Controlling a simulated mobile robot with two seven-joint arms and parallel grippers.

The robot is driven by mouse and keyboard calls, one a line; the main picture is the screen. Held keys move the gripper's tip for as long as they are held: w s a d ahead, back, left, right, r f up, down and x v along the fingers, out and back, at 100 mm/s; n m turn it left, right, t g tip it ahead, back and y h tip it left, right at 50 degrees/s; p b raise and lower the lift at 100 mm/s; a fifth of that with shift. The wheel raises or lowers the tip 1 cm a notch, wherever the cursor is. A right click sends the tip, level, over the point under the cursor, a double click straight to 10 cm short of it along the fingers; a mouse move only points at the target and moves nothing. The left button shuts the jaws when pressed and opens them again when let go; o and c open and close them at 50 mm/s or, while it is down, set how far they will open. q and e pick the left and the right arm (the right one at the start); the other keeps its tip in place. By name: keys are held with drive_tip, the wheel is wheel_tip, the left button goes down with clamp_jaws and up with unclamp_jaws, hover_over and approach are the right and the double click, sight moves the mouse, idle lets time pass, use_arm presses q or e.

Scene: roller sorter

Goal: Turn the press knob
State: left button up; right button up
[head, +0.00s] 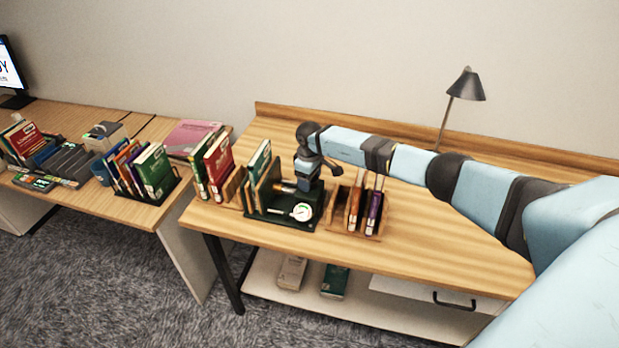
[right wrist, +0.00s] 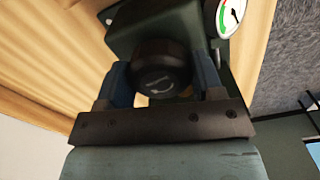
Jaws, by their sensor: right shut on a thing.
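The press (head: 277,216) is a dark green unit on the wooden desk, with a round white dial gauge (head: 302,212) at its front. My right gripper (head: 303,182) reaches over it from the right. In the right wrist view the black round press knob (right wrist: 160,68), with a curved arrow on its face, sits between the two fingers of my right gripper (right wrist: 163,82). The fingers are shut on the knob from both sides. The gauge (right wrist: 232,17) shows there too, with a green and red band and a dark needle. The knob is hidden in the head view. My left gripper is out of view.
A wooden rack (head: 345,222) with a few books stands right of the press. Red and green books (head: 217,165) stand on its left. A desk lamp (head: 466,86) is at the back. The desk's right part is clear except for my arm above it.

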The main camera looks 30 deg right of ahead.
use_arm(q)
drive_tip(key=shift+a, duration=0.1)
use_arm(e)
drive_tip(key=o, duration=0.8)
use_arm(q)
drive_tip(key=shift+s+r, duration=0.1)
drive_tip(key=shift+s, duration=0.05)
use_arm(e)
drive_tip(key=shift+o, duration=0.5)
drive_tip(key=shift+r, duration=0.1)
use_arm(q)
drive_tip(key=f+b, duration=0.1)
drive_tip(key=b, duration=0.1)
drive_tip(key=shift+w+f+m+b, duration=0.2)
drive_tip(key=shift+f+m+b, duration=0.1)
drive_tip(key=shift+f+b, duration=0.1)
use_arm(e)
wheel_tip(320, 180, up, 14)
